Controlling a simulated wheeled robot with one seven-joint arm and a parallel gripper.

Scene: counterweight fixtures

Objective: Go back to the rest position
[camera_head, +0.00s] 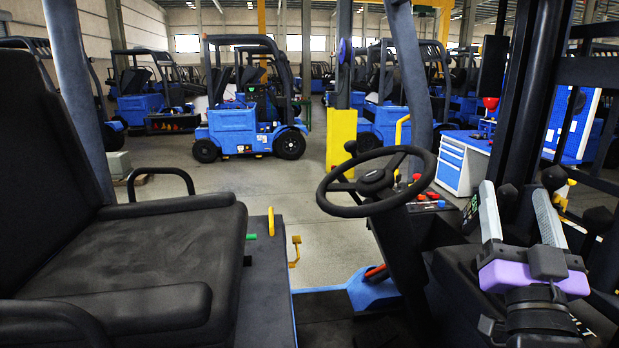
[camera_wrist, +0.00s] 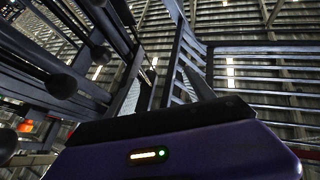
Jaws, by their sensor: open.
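My gripper (camera_head: 514,190) is at the right of the head view, beside the dashboard and the mast posts. Its two light grey fingers stand apart and point upward, with nothing between them. Its purple body (camera_head: 535,275) is below them. In the wrist view, the purple housing (camera_wrist: 180,160) with a small lit bar fills the bottom, and roof beams show above it.
I look out from a forklift cab with a black seat (camera_head: 130,250), a steering wheel (camera_head: 375,180) and coloured levers (camera_head: 425,197). Dark mast posts (camera_head: 515,100) stand close to my gripper. Outside are blue forklifts (camera_head: 245,125), a yellow post (camera_head: 341,140) and a blue-and-white workbench (camera_head: 462,160).

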